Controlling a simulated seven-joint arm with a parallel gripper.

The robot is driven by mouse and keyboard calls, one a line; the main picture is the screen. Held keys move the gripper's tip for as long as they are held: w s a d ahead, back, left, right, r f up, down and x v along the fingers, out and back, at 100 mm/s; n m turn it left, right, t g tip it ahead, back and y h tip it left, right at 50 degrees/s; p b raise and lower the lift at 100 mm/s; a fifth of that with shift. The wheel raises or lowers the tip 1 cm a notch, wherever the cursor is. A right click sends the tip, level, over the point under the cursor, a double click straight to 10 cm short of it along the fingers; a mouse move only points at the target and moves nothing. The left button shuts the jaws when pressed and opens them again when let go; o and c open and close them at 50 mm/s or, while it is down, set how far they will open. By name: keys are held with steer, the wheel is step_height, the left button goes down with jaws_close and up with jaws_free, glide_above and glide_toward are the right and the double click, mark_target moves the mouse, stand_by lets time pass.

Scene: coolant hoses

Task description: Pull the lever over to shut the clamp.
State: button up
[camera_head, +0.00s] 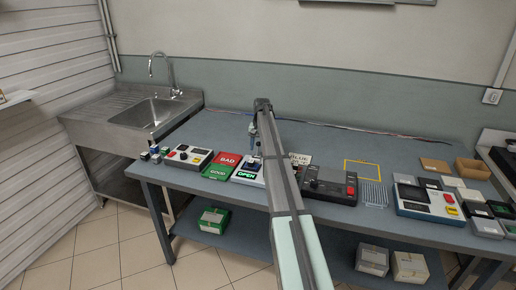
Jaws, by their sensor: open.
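The clamp (253,163) is a small dark device on a white board near the table's front edge, left of my arm. A green-lettered sign reading OPEN (245,175) lies at its front.
Left of the clamp are red BAD (228,159) and green GOOD (219,173) panels and a control box (188,156). Right of my arm is a dark control box (329,185). A yellow outlined frame (362,169) lies further right. The table's back is mostly clear.

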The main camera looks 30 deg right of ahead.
steer(key=shift+f, duration=0.4)
jaws_close()
stand_by(0.4)
